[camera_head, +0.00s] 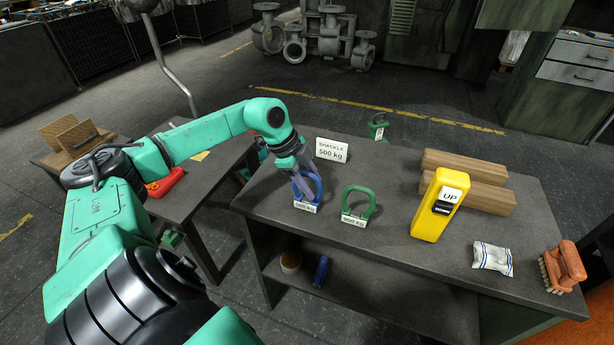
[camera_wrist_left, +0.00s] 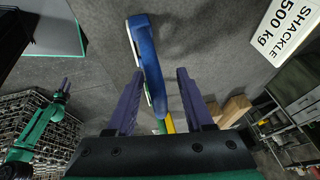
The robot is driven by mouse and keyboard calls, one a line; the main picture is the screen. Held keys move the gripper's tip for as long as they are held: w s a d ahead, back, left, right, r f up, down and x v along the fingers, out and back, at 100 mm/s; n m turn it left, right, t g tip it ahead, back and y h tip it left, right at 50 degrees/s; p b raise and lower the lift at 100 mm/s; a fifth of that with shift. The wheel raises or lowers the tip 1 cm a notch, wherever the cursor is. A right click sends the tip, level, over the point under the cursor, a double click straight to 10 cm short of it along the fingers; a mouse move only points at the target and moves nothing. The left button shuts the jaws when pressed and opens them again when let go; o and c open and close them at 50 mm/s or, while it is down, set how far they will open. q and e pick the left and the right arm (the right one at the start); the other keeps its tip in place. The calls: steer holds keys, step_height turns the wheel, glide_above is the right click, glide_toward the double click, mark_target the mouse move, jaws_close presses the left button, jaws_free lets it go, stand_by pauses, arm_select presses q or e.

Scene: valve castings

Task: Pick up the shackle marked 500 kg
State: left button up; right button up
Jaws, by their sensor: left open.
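A blue shackle (camera_head: 318,184) stands at the left end of the bench with a white weight tag at its foot; the tag's figure is too small to read surely. My left gripper (camera_head: 298,177) is over it from above, open. In the left wrist view the blue shackle (camera_wrist_left: 149,58) runs between the two spread fingers of my left gripper (camera_wrist_left: 158,74), with gaps beside it. A white sign (camera_head: 332,149) behind it reads SHACKLE 500 kg. A green shackle (camera_head: 371,203) with a tag stands to its right. My right gripper (camera_wrist_left: 63,86) shows small in the left wrist view, its jaws unclear.
A smaller green tagged object (camera_head: 378,127) stands at the back edge. To the right are wooden blocks (camera_head: 465,163), a yellow UP box (camera_head: 428,217), a white packet (camera_head: 492,258) and a brush (camera_head: 565,267).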

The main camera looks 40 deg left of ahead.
arm_select(q)
jaws_close()
stand_by(1.4)
